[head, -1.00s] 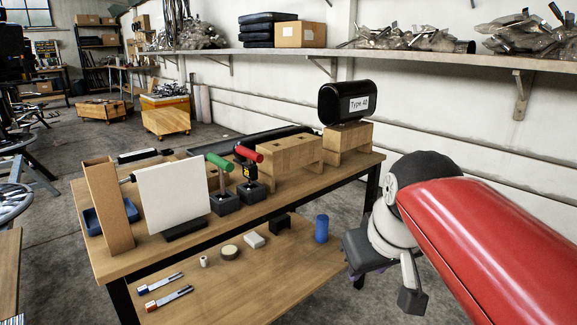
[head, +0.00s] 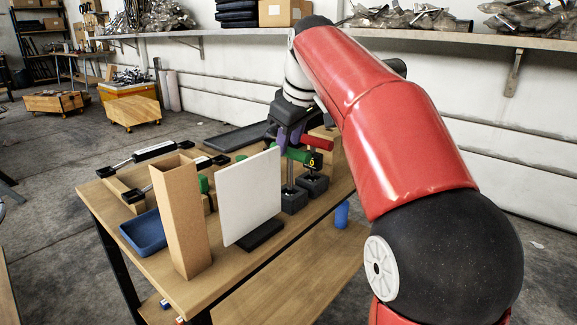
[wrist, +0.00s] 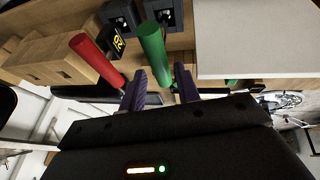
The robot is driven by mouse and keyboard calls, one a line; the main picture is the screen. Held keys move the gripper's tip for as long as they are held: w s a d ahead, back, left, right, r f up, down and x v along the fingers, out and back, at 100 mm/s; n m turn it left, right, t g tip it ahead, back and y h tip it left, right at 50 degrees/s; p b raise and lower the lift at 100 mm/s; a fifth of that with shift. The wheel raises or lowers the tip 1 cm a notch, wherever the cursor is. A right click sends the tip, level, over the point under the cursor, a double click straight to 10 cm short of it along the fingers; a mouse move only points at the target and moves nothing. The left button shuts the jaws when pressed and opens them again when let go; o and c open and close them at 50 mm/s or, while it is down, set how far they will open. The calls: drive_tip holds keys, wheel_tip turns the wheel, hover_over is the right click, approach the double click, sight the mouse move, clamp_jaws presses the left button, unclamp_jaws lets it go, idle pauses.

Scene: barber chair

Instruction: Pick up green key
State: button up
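The green key (head: 297,156) has a green cylindrical handle on a thin upright shaft standing in a dark block on the table. In the wrist view its green handle (wrist: 152,42) points toward my gripper (wrist: 161,72). My gripper is open, its two purple fingers spread with the end of the handle in line with the gap between them. I cannot tell whether they touch it.
The red-handled key (head: 317,143) with a yellow-lit display stands close beside. A white panel (head: 252,197) and a tall cardboard-coloured box (head: 180,215) stand nearer the front. A blue tray (head: 144,233) lies at left. Wooden blocks (wrist: 52,62) are beyond the red key.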

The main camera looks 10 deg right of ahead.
sight(287, 157)
drive_tip(key=x, duration=0.3)
drive_tip(key=shift+w+f+b, duration=0.1)
drive_tip(key=shift+f+b, duration=0.2)
drive_tip(key=shift+f, duration=0.1)
clamp_jaws()
drive_tip(key=shift+r, duration=0.15)
